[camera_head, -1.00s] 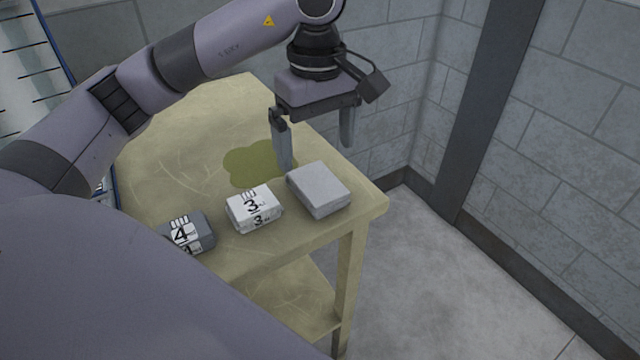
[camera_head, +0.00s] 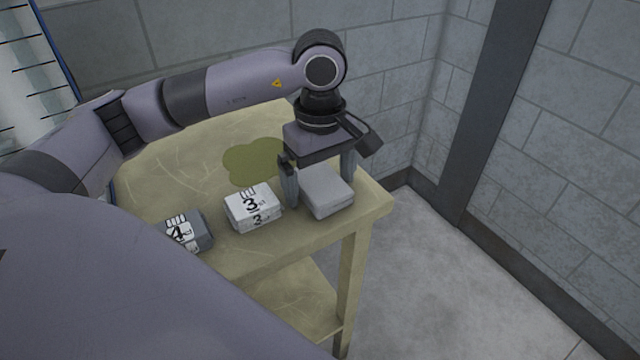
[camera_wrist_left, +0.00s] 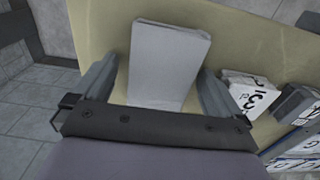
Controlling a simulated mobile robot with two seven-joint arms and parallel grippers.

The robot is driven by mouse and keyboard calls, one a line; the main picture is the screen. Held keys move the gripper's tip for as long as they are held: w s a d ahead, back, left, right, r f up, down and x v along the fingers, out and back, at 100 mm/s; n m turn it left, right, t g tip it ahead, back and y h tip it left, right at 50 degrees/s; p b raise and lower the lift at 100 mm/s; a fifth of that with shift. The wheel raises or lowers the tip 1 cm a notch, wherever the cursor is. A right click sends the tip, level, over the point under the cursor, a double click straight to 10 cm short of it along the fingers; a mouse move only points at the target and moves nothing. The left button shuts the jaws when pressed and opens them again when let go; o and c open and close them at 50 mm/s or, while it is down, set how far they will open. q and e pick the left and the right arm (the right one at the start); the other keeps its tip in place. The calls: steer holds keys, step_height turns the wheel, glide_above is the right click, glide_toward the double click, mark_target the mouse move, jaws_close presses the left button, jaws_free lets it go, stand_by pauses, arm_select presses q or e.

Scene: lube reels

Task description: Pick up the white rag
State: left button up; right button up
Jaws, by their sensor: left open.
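The white rag is a plain pale grey-white folded block (camera_head: 327,192) near the right corner of the table. It also shows in the left wrist view (camera_wrist_left: 167,62), lying between the two fingers. My left gripper (camera_head: 319,185) is open and lowered over it, with one finger on each side. In the wrist view there is a gap between each finger and the block. My right gripper is not in view.
The yellowish table (camera_head: 180,160) carries a white block marked 3 (camera_head: 252,207) just left of my left gripper, and a grey block marked 4 (camera_head: 188,232) further left. A greenish stain (camera_head: 250,163) lies behind them. A block wall (camera_head: 400,120) stands behind the table.

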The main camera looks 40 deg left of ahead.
mark_target(320, 180)
arm_select(q)
steer(key=c, duration=1.1)
steer(key=shift+o, duration=0.2)
steer(key=shift+r, duration=0.15)
step_height(320, 180, up, 20)
steer(key=p, duration=0.3)
steer(key=shift+p, duration=0.35)
steer(key=o, duration=0.3)
steer(key=shift+c, duration=1)
